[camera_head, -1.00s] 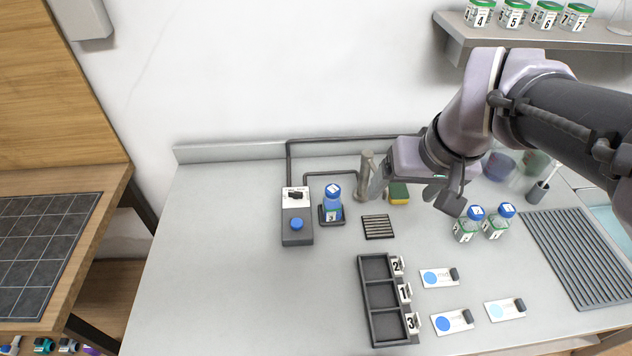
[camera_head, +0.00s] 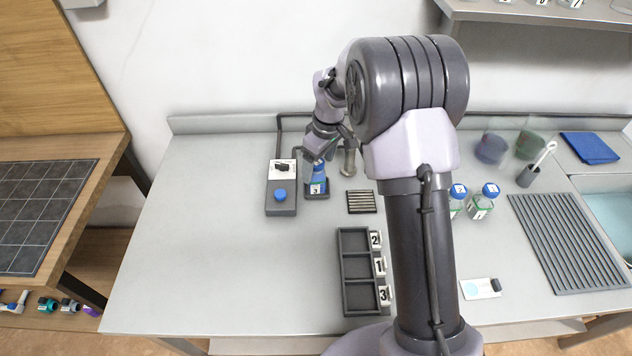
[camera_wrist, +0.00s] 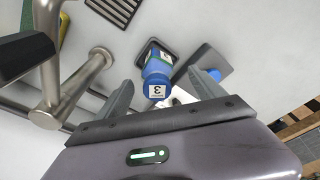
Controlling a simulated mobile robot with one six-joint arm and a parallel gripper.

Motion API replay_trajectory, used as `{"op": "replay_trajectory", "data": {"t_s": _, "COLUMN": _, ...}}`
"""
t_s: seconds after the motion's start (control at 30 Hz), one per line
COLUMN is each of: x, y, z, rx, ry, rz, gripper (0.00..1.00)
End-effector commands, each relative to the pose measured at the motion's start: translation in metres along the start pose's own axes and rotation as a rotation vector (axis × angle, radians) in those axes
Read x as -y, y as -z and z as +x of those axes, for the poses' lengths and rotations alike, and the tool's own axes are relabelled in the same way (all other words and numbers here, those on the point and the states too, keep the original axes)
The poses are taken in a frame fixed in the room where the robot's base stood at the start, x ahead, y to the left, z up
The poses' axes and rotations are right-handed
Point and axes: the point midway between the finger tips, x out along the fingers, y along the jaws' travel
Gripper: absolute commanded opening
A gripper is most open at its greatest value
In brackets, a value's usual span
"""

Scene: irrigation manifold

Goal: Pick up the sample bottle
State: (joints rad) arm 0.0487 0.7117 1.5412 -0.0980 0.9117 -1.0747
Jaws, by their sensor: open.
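A sample bottle with a blue cap marked 3 (camera_head: 318,185) stands in a small dark holder (camera_head: 317,195) beside a grey control box. The bottle's cap (camera_wrist: 155,88) faces the wrist camera. My gripper (camera_head: 320,158) is over this bottle, partly hidden by my own arm. In the wrist view my gripper (camera_wrist: 160,84) is open, with one finger on each side of the bottle's cap; contact cannot be seen. Two more blue-capped bottles, a left one (camera_head: 457,201) and a right one (camera_head: 483,202), stand to the right of my arm.
The control box (camera_head: 282,187) with a blue button is close on the left. A metal tap (camera_wrist: 60,92) rises close by on the other side. A slotted dark plate (camera_head: 361,201) and a numbered three-slot tray (camera_head: 342,270) lie nearer.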

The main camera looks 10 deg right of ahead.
Motion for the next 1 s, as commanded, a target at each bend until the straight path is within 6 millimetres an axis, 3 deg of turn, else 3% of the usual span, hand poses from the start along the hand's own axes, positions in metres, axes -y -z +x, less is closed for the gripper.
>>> {"op": "replay_trajectory", "data": {"t_s": 0.3, "x": -0.006, "y": 0.003, "z": 0.052, "rx": 0.001, "ry": 0.002, "rz": 0.002, "gripper": 0.79}}
{"op": "replay_trajectory", "data": {"t_s": 0.5, "x": -0.006, "y": 0.004, "z": 0.052, "rx": -0.001, "ry": 0.000, "rz": 0.002, "gripper": 0.79}}
{"op": "replay_trajectory", "data": {"t_s": 0.87, "x": -0.006, "y": 0.004, "z": 0.052, "rx": 0.000, "ry": 0.000, "rz": 0.002, "gripper": 0.10}}
{"op": "replay_trajectory", "data": {"t_s": 1.0, "x": -0.006, "y": 0.004, "z": 0.052, "rx": -0.001, "ry": 0.000, "rz": 0.002, "gripper": 0.06}}
